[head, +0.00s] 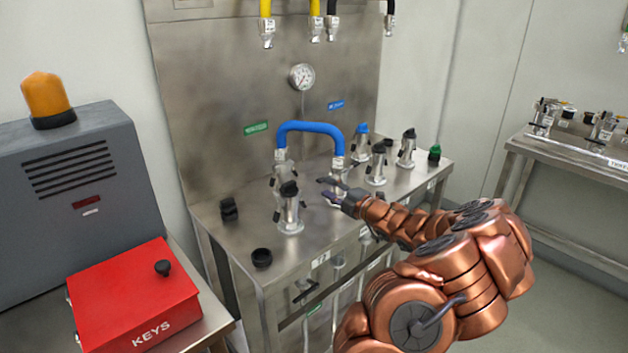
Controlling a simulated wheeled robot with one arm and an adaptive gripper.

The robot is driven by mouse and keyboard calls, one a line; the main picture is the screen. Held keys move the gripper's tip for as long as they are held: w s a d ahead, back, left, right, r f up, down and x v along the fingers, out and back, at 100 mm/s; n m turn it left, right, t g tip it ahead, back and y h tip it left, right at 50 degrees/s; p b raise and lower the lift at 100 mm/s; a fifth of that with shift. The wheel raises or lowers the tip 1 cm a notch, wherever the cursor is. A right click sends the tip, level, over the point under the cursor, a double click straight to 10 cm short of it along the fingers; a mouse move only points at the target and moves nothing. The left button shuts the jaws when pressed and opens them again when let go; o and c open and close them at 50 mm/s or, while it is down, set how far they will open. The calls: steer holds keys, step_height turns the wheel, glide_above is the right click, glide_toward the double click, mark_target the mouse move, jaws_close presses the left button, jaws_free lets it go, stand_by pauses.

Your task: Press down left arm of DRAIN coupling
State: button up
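Several metal couplings with black side arms stand on the steel bench (215,245). I cannot read which one is labelled DRAIN. A blue hose (310,127) arches between the rear left coupling (282,177) and a middle coupling (338,168). A front left coupling (289,215) has a black cap and no hose. My gripper (326,190) reaches in from the right, its fingers apart, in front of the middle coupling's lower part. I see nothing between the fingers. Whether they touch the coupling or its arms is not clear.
More capped couplings (406,150) stand at the bench's right. Loose black caps (262,258) sit at its left. A gauge (301,77) is on the back panel, with hose ends (267,30) hanging above. A red KEYS box (132,295) stands at the lower left.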

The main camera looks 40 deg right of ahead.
mark_target(322, 182)
steer(key=shift+w+d, duration=0.25)
steer(key=shift+w, duration=1.2)
steer(key=shift+w+d, duration=0.2)
steer(key=shift+w, duration=1.25)
steer(key=shift+c, duration=0.3)
jaws_close()
